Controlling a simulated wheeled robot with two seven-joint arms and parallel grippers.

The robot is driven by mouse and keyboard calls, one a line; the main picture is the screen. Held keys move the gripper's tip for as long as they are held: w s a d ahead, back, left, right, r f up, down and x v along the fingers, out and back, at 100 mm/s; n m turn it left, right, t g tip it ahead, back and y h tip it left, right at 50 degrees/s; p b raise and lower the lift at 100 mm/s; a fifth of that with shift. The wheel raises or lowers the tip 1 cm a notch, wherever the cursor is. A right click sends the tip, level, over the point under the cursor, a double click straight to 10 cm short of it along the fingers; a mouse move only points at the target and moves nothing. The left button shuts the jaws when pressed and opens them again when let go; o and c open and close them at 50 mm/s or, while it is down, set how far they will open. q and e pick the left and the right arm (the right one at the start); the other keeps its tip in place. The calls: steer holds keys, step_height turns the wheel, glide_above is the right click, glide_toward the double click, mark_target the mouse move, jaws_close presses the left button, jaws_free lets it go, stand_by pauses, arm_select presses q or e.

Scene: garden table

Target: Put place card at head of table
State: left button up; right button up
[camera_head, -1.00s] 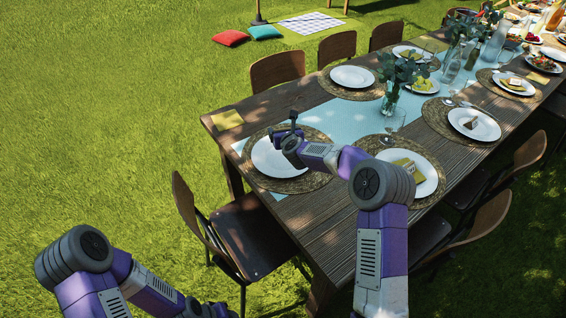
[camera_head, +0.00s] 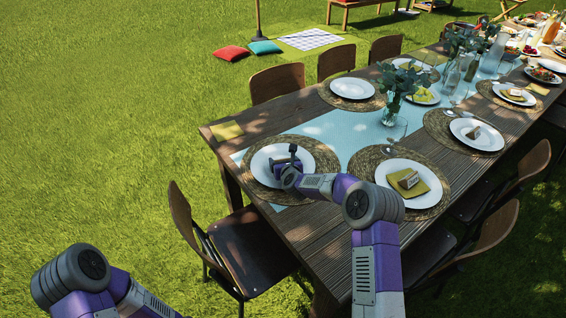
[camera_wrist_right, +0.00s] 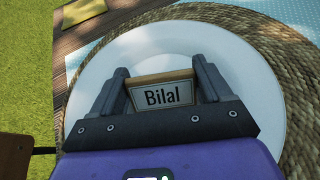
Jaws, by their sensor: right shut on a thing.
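My right gripper (camera_head: 291,152) is over the white plate (camera_head: 259,165) at the near-left end of the table. In the right wrist view my right gripper (camera_wrist_right: 162,82) is shut on a small place card (camera_wrist_right: 163,95) that reads "Bilal". The card is held between the two fingers, with its wooden top edge showing. The plate (camera_wrist_right: 155,62) lies behind the card there, on a round woven placemat (camera_wrist_right: 262,50). I cannot tell whether the card touches the plate. My left arm shows at the lower left of the head view, with its gripper out of frame.
A yellow napkin (camera_head: 226,131) lies near the table's left corner. A plate with a napkin and a small card (camera_head: 408,180) is to the right. A glass vase (camera_head: 391,108) stands on the blue runner (camera_head: 345,131). Chairs line the table, one (camera_head: 235,243) at the near end.

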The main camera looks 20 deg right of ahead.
steer(key=shift+f, duration=0.15)
steer(key=o, duration=1)
steer(key=shift+c, duration=0.2)
steer(key=shift+r, duration=0.25)
steer(key=p+v, duration=0.1)
steer(key=v, duration=1.1)
steer(key=shift+d+p, duration=0.1)
steer(key=shift+p, duration=0.3)
